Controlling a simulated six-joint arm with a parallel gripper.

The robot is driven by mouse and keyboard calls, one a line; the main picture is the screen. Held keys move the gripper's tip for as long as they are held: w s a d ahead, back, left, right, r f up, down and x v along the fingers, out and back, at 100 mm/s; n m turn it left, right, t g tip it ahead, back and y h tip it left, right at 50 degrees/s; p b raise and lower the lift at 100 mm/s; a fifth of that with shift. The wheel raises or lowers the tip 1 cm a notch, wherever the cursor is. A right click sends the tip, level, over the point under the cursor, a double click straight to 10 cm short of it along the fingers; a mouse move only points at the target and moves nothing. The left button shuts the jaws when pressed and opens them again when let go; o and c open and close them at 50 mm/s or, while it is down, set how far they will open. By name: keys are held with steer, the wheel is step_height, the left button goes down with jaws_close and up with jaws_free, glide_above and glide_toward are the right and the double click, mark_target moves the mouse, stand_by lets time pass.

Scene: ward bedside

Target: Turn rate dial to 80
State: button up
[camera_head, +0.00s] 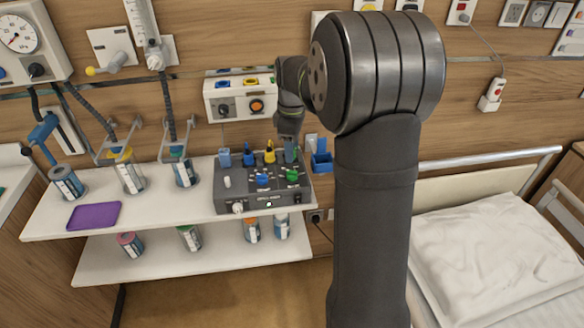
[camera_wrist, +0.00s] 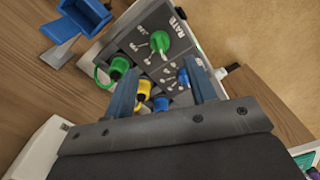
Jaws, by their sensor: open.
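The grey control box (camera_head: 228,203) stands at the right end of the upper white shelf. Its green dial (camera_head: 292,176) is on the right of the sloped face, with a blue dial (camera_head: 263,180) to its left. In the wrist view the green dial (camera_wrist: 160,42) sits beside lettering that appears to read RATE; its exact setting is too small to read. My gripper (camera_wrist: 160,68) is open, its two blue-grey fingers apart above the box and short of the green dial. In the head view my gripper (camera_head: 290,148) is over the box's back right, partly hidden.
A blue holder (camera_head: 321,161) is right of the box. A purple pad (camera_head: 94,215) and several canisters are on the shelf. The bed (camera_head: 490,250) is at right.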

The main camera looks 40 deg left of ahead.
mark_target(292, 171)
step_height(292, 171, down, 8)
steer(key=shift+f, duration=0.1)
steer(key=shift+c, duration=0.2)
steer(key=c, duration=0.9)
